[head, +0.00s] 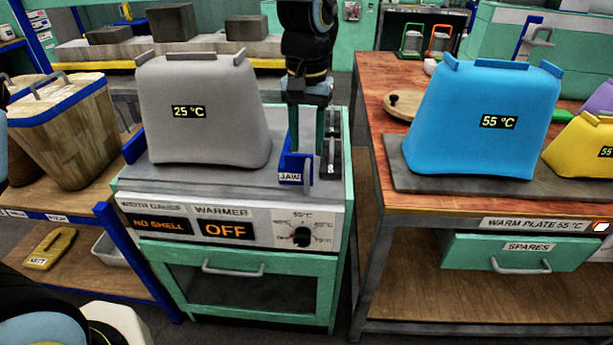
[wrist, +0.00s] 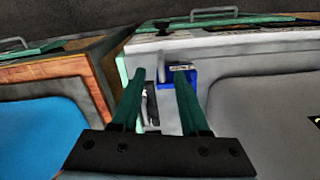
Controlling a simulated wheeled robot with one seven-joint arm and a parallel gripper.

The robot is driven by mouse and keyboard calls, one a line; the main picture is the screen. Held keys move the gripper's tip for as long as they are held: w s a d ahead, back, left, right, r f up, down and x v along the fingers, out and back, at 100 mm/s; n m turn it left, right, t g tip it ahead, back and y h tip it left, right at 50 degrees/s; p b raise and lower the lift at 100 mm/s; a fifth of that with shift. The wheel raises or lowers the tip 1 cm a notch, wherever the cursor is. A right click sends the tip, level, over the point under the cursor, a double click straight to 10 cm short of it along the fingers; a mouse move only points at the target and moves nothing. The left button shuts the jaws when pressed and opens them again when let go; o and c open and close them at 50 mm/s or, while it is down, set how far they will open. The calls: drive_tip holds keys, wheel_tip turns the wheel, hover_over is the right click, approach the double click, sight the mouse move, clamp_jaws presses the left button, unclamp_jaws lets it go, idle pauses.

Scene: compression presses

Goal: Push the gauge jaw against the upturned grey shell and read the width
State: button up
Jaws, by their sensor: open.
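The upturned grey shell (head: 205,115) stands on the gauge bench top, its display reading 25 °C. The blue gauge jaw (head: 291,166), labelled JAW, is to its right with a visible gap between them. It also shows in the wrist view (wrist: 195,77). A grey upright post (head: 308,172) is on the jaw. My gripper (head: 306,148) is open and low over the jaw; in the wrist view the post appears between its fingers (wrist: 158,75), but contact cannot be told. The width gauge display (head: 158,222) reads NO SHELL.
A blue stop (head: 134,146) is at the shell's left. The warmer display (head: 226,230) reads OFF, beside a dial (head: 301,237). A blue shell (head: 485,120) reading 55 °C stands on the warm plate at right. A wooden bin (head: 65,135) is at left.

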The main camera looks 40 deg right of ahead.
sight(307, 168)
wheel_tip(307, 168, down, 9)
drive_tip(key=shift+p, duration=0.55)
clamp_jaws()
idle(0.3)
